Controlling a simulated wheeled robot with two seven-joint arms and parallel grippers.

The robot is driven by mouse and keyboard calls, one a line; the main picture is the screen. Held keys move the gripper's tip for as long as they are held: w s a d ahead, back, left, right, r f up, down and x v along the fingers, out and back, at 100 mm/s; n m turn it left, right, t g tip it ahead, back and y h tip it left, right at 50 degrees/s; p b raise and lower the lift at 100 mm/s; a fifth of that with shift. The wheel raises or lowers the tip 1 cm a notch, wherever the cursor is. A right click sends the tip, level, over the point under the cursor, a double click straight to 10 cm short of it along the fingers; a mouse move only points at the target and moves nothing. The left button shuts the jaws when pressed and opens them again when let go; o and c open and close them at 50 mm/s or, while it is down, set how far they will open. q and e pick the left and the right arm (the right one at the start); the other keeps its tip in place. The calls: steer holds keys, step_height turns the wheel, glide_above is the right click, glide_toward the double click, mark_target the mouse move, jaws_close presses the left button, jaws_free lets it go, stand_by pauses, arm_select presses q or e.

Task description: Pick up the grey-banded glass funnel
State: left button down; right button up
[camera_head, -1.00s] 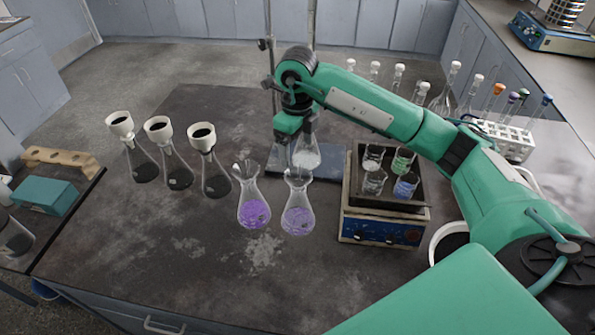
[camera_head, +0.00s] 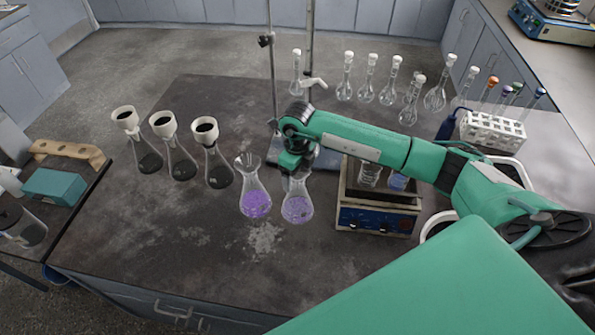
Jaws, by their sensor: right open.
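Two flasks with purple liquid stand side by side near the table's middle, the left flask (camera_head: 257,203) and the right flask (camera_head: 297,208). A clear glass funnel (camera_head: 246,162) sits in the mouth of the left flask. The top of the right flask is partly behind my right gripper (camera_head: 290,166), so a funnel there is hard to make out. I cannot tell a grey band on either. My right gripper points down at the right flask's mouth, open; whether it touches the glass is unclear. My left gripper is out of view.
Several dark flasks with white funnels (camera_head: 207,128) stand to the left. A hotplate (camera_head: 374,217) with beakers stands to the right, partly under my arm. A stand rod (camera_head: 271,90) rises behind my gripper. Stoppered flasks and a tube rack (camera_head: 492,130) stand farther back.

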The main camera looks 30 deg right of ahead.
steer(key=shift+f, duration=0.6)
steer(key=c, duration=0.9)
